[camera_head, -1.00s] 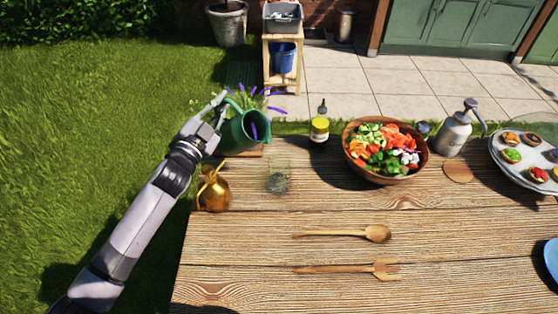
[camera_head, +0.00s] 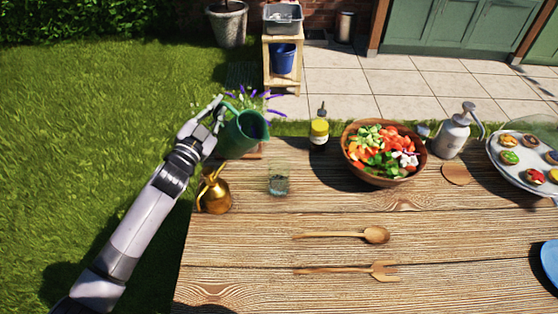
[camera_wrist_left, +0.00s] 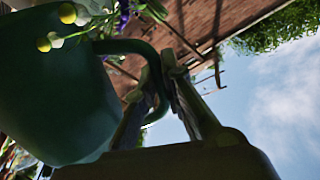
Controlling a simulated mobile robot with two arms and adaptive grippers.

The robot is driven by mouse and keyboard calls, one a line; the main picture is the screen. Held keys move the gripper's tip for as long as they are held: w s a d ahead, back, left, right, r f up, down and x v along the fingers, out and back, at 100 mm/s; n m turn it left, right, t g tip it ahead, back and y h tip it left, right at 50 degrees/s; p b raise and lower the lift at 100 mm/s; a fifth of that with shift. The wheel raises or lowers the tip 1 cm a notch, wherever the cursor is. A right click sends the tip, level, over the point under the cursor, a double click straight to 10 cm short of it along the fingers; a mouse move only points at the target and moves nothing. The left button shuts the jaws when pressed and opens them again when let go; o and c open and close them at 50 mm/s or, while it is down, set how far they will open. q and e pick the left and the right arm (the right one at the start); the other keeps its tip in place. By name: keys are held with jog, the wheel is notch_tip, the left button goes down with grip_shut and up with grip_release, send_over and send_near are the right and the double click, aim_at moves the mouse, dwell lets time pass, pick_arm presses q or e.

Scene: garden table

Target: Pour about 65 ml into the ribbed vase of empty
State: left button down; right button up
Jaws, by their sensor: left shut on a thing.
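My left gripper (camera_head: 219,106) is shut on the handle of a green jug (camera_head: 235,138) and holds it at the table's back left. The jug leans to the right, and its dark mouth shows in the head view. In the left wrist view the jug (camera_wrist_left: 55,90) fills the left side, with its handle between my fingers (camera_wrist_left: 160,85). A clear glass vessel (camera_head: 278,180), seemingly the ribbed vase, stands upright on the table, in front and to the right of the jug, apart from it. Its ribs and liquid level are too small to tell. No stream shows. My right gripper is out of view.
A brass mister (camera_head: 214,192) stands left of the glass. A yellow-labelled bottle (camera_head: 319,132) and salad bowl (camera_head: 382,153) stand to the right. Purple flowers (camera_head: 262,98) are behind the jug. A wooden spoon (camera_head: 345,235) and fork (camera_head: 350,271) lie in front.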

pick_arm(q)
jog(key=shift+w+a+f+n, duration=0.25)
jog(key=shift+w+a+n, duration=0.05)
jog(key=shift+a+n, duration=0.2)
jog(key=shift+w+a+f+n, duration=0.25)
jog(key=shift+a+n, duration=0.15)
jog(key=shift+n, duration=0.1)
jog(key=w+a+f+n+g+y, duration=0.1)
jog(key=w+a+f+n, duration=0.1)
jog(key=f+n, duration=0.3)
jog(key=shift+a+f+n, duration=0.3)
jog(key=shift+a+f, duration=0.05)
jog(key=shift+a, duration=0.25)
dwell(0.6)
